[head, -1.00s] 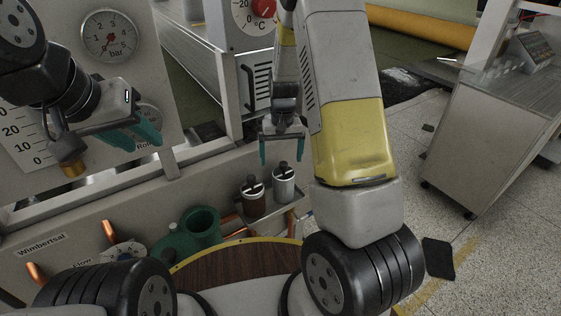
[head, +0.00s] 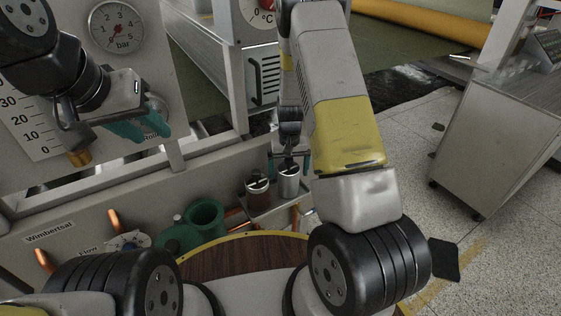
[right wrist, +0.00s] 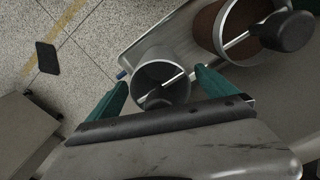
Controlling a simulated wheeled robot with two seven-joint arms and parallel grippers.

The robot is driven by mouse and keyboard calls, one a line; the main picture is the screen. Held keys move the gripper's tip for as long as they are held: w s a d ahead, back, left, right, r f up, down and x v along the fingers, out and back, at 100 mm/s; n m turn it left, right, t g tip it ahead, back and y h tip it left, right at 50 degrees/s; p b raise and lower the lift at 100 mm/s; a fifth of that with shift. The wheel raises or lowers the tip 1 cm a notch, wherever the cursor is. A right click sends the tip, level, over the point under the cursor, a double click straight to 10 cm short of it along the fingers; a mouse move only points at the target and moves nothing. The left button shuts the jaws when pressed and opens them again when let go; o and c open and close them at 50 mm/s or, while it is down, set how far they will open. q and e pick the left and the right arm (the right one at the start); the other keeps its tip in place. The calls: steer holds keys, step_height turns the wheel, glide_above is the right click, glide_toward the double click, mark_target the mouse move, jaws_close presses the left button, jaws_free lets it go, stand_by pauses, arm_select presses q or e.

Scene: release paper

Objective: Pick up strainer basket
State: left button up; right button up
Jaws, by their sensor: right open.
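Two cylindrical baskets with dark-knobbed handles stand upright on a small metal shelf. The silver-grey strainer basket (head: 288,184) is on the right, and the brown-filled basket (head: 257,197) is beside it on the left. My right gripper (head: 289,166) is open, pointing down over the silver basket. In the right wrist view its teal fingertips (right wrist: 162,95) are on either side of the silver basket's rim (right wrist: 160,64), with a gap visible on the left; the brown basket (right wrist: 210,38) lies outside them. My left gripper (head: 140,130) looks open and empty near the gauge panel.
The metal shelf (right wrist: 128,60) carries both baskets close together. Green pipe fittings (head: 205,217) and copper pipes stand left of the shelf. A wooden round top (head: 240,258) with a yellow edge is in front. A grey cabinet (head: 490,145) stands at right on open floor.

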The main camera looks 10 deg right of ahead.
steer(key=c, duration=1.7)
steer(key=shift+r, duration=0.15)
